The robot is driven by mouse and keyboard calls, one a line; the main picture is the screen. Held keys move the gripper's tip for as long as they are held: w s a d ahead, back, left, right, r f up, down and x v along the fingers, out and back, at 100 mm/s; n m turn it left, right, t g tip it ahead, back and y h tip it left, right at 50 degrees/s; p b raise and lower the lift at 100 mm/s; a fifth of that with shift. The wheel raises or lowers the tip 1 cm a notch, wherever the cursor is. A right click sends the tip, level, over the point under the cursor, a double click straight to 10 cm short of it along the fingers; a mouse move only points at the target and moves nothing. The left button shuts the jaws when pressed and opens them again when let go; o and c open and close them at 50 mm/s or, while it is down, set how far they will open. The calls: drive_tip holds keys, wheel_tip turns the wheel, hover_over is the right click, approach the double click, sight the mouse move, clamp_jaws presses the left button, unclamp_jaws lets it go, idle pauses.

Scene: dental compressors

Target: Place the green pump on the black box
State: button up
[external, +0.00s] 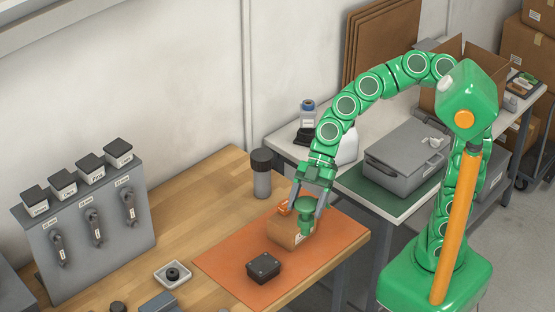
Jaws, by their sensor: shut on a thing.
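The green pump (305,214) is between the fingers of my gripper (308,206), which points down and is shut on it. The pump is upright, in front of or above a small brown cardboard box (284,234); I cannot tell whether it touches that box. The black box (264,267) lies on the orange mat (225,266), below and left of my gripper. Its top is bare, with small light marks at the corners. The pump and black box are apart.
A grey rack (95,215) with handled tools and several black-lidded blocks stands at the left. A dark-capped canister (262,175) stands behind the mat. A small white tray (172,275) lies left of it. A grey case (405,158) sits on the back table.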

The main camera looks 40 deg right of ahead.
drive_tip(key=shift+s+d+r, duration=0.1)
drive_tip(key=shift+d+r, duration=0.05)
drive_tip(key=shift+r, duration=0.05)
drive_tip(key=w+a+f, duration=0.9)
drive_tip(key=a+f, duration=0.1)
drive_tip(key=f, duration=0.3)
drive_tip(key=shift+n, duration=0.3)
idle(0.4)
drive_tip(key=shift+w+a+f, duration=0.1)
drive_tip(key=shift+w, duration=0.05)
drive_tip(key=o, duration=1.4)
drive_tip(key=shift+c, duration=0.2)
drive_tip(key=v, duration=1.2)
drive_tip(key=shift+w, duration=0.2)
